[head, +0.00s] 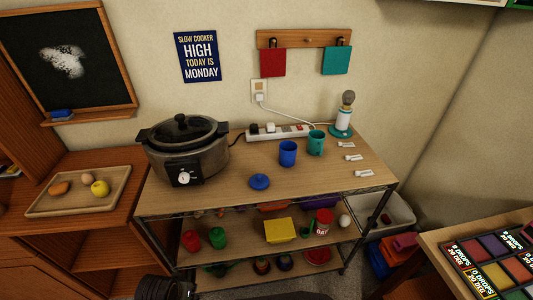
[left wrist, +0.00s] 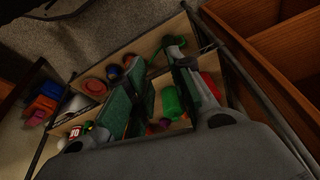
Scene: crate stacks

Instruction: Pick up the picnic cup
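No cup is labelled as the picnic cup, so I cannot tell which it is. A red cup (head: 191,240) and a green cup (head: 217,238) stand side by side on the middle shelf. A blue cup (head: 287,154) and a teal cup (head: 316,143) stand on the top board. My left gripper (head: 166,288) is low in front of the shelf unit, cut off by the frame's bottom edge. In the left wrist view its fingers (left wrist: 154,93) are spread, with the green cup (left wrist: 171,103) beyond them and the red one (left wrist: 209,86) partly behind a finger. My right gripper is not in view.
The top board (head: 250,202) overhangs the middle shelf. A yellow box (head: 280,231) and red can (head: 323,222) share the cups' shelf. A wooden cabinet (head: 95,240) stands at left.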

